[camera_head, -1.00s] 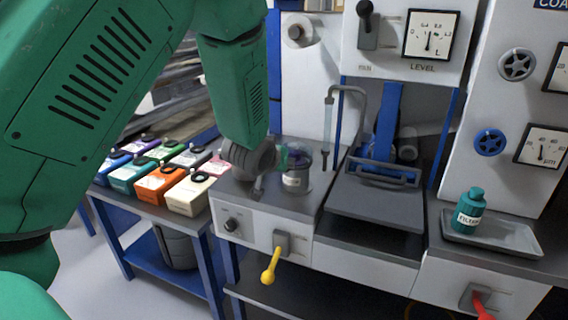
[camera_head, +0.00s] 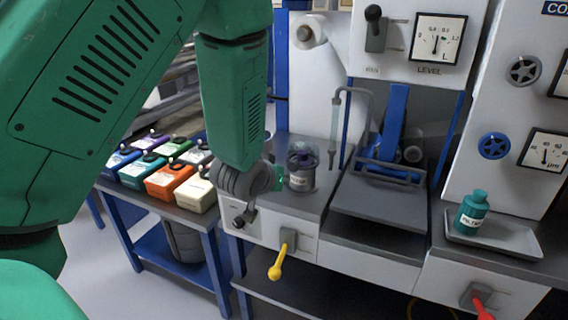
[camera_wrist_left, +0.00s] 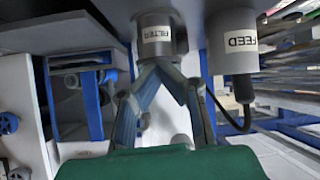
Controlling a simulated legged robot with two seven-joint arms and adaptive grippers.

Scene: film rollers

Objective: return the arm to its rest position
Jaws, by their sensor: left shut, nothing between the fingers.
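My green left arm (camera_head: 235,110) fills the left of the head view. It hangs down in front of the grey console, and its dark wrist ends left of the clear jar. The left fingers are mostly hidden there. In the left wrist view, my left gripper (camera_wrist_left: 166,72) shows two blue-grey fingers meeting at their tips, shut and empty. The tips lie just below a grey cylinder labelled FILTER (camera_wrist_left: 160,36) in that picture; whether they touch it I cannot tell. My right gripper is not in view.
A clear jar with dark contents (camera_head: 301,172) stands beside the wrist. A yellow lever (camera_head: 276,268) sticks out below. Coloured boxes (camera_head: 167,181) crowd the left table. A teal bottle (camera_head: 472,212) stands on a tray at right. A FEED cylinder (camera_wrist_left: 234,42) is beside the fingers.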

